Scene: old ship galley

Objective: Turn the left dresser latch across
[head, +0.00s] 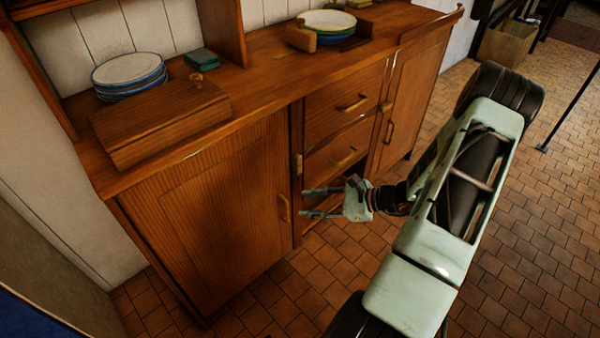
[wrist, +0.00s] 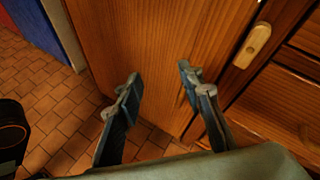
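The left dresser latch (wrist: 252,45) is a small pale wooden bar on the stile just right of the left door. It lies lengthwise along the stile, with a small dark mark near one end. In the head view the latch (head: 298,164) looks small and upright beside the left door (head: 215,215). My gripper (head: 304,203) is open and empty in front of the dresser, lower than the latch in the head view. In the wrist view the fingers (wrist: 158,74) are spread before the door, left of the latch and apart from it.
A wooden box (head: 160,120) and plates (head: 128,70) stand on top.

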